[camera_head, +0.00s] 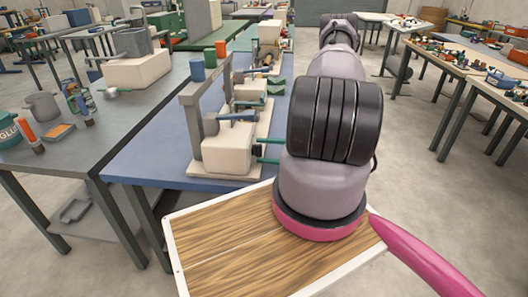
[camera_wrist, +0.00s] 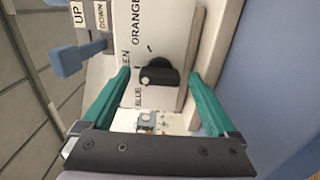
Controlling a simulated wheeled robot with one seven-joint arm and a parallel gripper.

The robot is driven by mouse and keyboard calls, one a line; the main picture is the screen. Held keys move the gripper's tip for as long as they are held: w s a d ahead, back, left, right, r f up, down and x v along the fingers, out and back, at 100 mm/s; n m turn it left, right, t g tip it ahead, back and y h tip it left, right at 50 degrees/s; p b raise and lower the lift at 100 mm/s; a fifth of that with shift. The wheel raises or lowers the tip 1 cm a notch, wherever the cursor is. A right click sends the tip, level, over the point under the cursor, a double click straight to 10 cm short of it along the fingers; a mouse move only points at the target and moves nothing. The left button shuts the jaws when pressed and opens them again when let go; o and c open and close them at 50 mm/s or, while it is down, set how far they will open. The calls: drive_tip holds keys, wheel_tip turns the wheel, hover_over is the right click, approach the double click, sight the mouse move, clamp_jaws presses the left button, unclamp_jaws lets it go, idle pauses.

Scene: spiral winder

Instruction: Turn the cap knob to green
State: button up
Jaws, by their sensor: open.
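The cap knob (camera_wrist: 158,77) is a dark round knob on a white panel, with a pale round spot at its lower left. Printed words ORANGE, BLUE and a partly hidden one ending in "EEN" (camera_wrist: 126,61) run along its left side in the wrist view. My gripper (camera_wrist: 160,75) is open, its two teal fingers on either side of the knob with visible gaps. In the head view, my gripper (camera_head: 263,150) reaches the right side of the white machine block (camera_head: 226,150). I cannot tell which word the knob points to.
A blue lever (camera_wrist: 75,60) beside UP and DOWN labels stands left of the panel in the wrist view. The machine's grey post frame (camera_head: 190,120) stands on the blue table (camera_head: 150,160). A grey table (camera_head: 60,145) with bottles and pots is at the left.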

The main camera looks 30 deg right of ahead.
drive_tip(key=v, duration=1)
drive_tip(key=shift+s+d, duration=0.2)
drive_tip(key=w+a+r+n+g+h, duration=0.1)
drive_tip(key=a+r+n+g+h, duration=0.2)
drive_tip(key=r+n, duration=0.45)
drive_tip(key=w+a+r+n+g, duration=0.1)
drive_tip(key=a+r+n+g, duration=0.4)
drive_tip(key=r, duration=0.4)
drive_tip(key=w+a+r+n+g+h, duration=0.2)
drive_tip(key=r+n+g, duration=0.1)
drive_tip(key=r+n, duration=0.5)
drive_tip(key=s+a+r+n+t+h, duration=0.2)
drive_tip(key=s+a+r+n, duration=0.1)
drive_tip(key=r+n, duration=0.3)
drive_tip(key=s+a+r+n+t+h, duration=0.3)
drive_tip(key=r+n, duration=0.3)
drive_tip(key=r, duration=0.2)
drive_tip(key=s+a+r+n+t+h, duration=0.3)
drive_tip(key=s+a+r+n, duration=0.1)
drive_tip(key=r+n, duration=0.2)
drive_tip(key=shift+a+r, duration=0.15)
drive_tip(key=shift+r, duration=0.45)
